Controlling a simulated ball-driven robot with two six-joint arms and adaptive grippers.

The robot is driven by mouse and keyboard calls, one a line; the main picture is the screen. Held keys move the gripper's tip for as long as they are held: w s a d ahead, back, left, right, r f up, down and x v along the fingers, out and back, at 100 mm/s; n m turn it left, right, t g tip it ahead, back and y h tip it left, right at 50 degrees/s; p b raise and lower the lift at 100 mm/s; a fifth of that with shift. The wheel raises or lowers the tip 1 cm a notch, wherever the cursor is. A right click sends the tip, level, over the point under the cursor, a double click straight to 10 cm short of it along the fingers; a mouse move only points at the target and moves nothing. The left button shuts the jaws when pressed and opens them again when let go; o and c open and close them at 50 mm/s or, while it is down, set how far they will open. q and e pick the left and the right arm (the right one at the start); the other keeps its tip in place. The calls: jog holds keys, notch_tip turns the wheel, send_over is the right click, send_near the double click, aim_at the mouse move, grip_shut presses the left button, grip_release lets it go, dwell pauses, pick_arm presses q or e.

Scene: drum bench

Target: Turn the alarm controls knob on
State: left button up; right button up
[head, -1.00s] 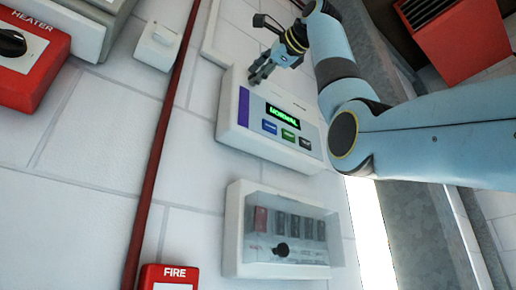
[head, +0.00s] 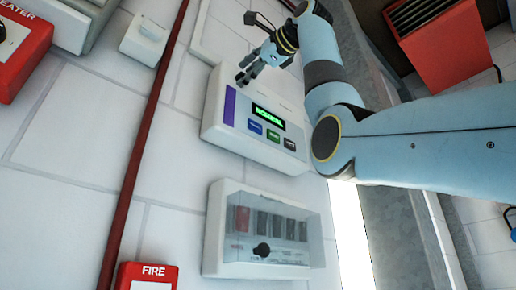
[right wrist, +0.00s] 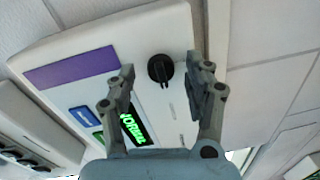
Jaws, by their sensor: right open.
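The alarm panel (head: 215,125) is a white wall box with a purple strip, a green lit display reading NORMAL (head: 268,116) and a row of small buttons below it. Its black knob (right wrist: 160,68) shows in the right wrist view, beside the display. In the head view I cannot make the knob out; it is near or behind the fingers. My right gripper (head: 252,72) is open at the panel's upper edge. In the right wrist view its two fingers (right wrist: 160,84) stand apart on either side of the knob, apparently not touching it. My left gripper is not in view.
A clear-covered switch box (head: 215,235) with a black knob is mounted below the panel. A red FIRE box (head: 150,268), a red heater box (head: 22,50) and a dark red pipe (head: 140,145) are on the tiled wall. A red vented unit (head: 440,55) stands at upper right.

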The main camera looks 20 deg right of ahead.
jog(key=v, duration=1.1)
jog(key=shift+s, duration=0.2)
jog(key=shift+d+f, duration=0.1)
